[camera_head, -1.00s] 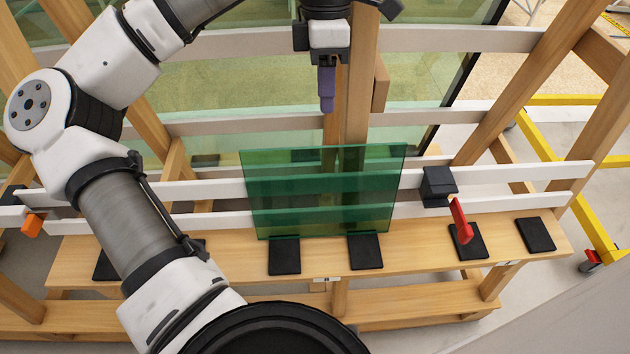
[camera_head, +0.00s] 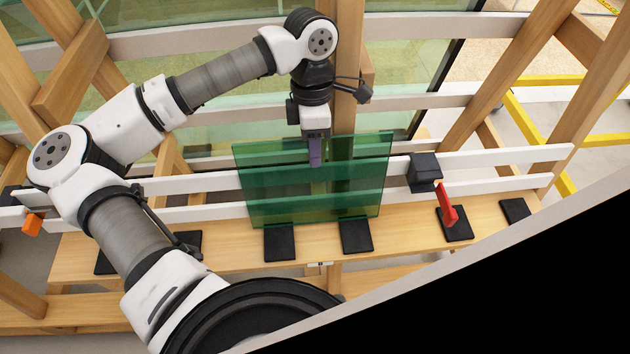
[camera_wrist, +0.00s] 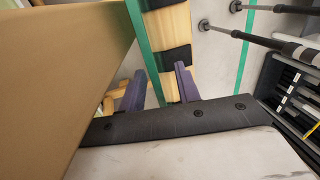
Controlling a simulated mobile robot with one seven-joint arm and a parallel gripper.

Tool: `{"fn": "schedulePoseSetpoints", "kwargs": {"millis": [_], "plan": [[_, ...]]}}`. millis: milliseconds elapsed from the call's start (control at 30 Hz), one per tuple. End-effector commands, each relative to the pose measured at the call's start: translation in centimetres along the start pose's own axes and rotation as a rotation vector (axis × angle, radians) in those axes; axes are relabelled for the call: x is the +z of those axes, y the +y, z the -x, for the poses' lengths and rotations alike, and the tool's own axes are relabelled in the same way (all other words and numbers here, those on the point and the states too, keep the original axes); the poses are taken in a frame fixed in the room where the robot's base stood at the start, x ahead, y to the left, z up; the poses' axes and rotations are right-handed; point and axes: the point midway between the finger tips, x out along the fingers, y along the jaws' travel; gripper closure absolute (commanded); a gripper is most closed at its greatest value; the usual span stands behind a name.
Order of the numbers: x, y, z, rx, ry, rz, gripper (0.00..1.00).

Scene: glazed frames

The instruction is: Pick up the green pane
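The green pane (camera_head: 290,195) is a clear, dark-green sheet. It stands almost upright on black pads on the wooden ledge, against the white rails. In the wrist view the pane shows edge-on as a green strip (camera_wrist: 145,45). It runs between the two purple fingers of my gripper (camera_wrist: 160,76). The fingers are apart, one on each side of the pane, with a visible gap on at least the right side. The pane's lower part is hidden from the wrist view.
A wooden post (camera_head: 346,115) rises close behind the pane and fills the wrist view's left side. A black block (camera_head: 424,172) on the rail and a red piece (camera_head: 446,206) on the ledge (camera_head: 400,225) stand to the right. Larger glass is behind the rails.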

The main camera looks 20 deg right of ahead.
Motion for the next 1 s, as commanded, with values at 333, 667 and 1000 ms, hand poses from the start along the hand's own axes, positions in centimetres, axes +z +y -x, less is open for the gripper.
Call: {"fn": "schedulePoseSetpoints", "kwargs": {"millis": [333, 667, 1000], "plan": [[0.0, 0.0, -1.6, 0.001, -0.001, 0.000, 0.67], [0.0, 0.0, -1.5, 0.000, -0.001, 0.000, 1.00], [0.0, 0.0, -1.3, 0.002, -0.002, 0.000, 1.00]]}}
